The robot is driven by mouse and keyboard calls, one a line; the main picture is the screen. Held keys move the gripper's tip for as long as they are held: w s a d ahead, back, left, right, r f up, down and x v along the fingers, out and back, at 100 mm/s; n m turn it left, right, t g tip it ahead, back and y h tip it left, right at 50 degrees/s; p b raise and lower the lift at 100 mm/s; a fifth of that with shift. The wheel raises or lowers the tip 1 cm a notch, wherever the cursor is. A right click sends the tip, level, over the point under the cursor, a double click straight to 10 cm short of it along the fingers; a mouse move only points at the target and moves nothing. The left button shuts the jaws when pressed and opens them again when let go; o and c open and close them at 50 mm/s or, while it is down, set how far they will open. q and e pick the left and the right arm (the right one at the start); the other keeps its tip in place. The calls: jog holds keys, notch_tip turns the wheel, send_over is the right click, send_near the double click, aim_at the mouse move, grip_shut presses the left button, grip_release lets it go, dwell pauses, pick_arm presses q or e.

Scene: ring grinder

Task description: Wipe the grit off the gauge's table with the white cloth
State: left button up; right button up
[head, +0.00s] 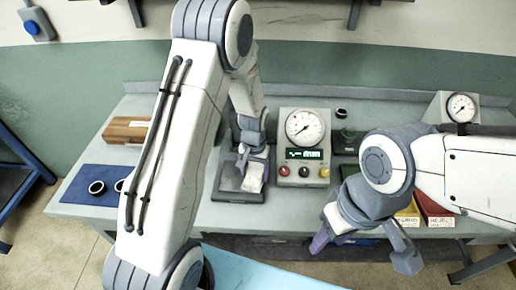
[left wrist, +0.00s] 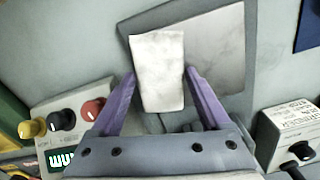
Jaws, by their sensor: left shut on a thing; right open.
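The white cloth (head: 253,178) is between the purple fingers of my left gripper (head: 254,165), which is shut on it. In the left wrist view the cloth (left wrist: 157,75) hangs over a pale square plate (left wrist: 218,48) set in a dark grey base; whether it touches the plate I cannot tell. In the head view this plate (head: 229,180) is left of a grey box with a dial (head: 303,127). A second dial gauge (head: 461,107) stands at the right. Faint smudges show on the plate; I cannot make out grit. My right gripper (head: 364,250) is open and empty near the bench's front.
A blue mat (head: 75,189) with dark rings lies at the left, before a wooden block (head: 126,130). Yellow (head: 408,215) and red (head: 436,212) trays are at the right, partly behind my right arm. A control box (left wrist: 295,130) shows in the left wrist view.

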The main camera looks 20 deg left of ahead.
pick_arm(q)
notch_tip(320, 180, up, 3)
jog(key=shift+a+f+p, duration=0.1)
jog(key=shift+p, duration=0.2)
jog(key=shift+s+r+p, duration=0.1)
jog(key=shift+r+p, duration=0.85)
jog(key=shift+r, duration=0.05)
jog(key=shift+r+p, duration=1.3)
jog(key=shift+r, duration=0.4)
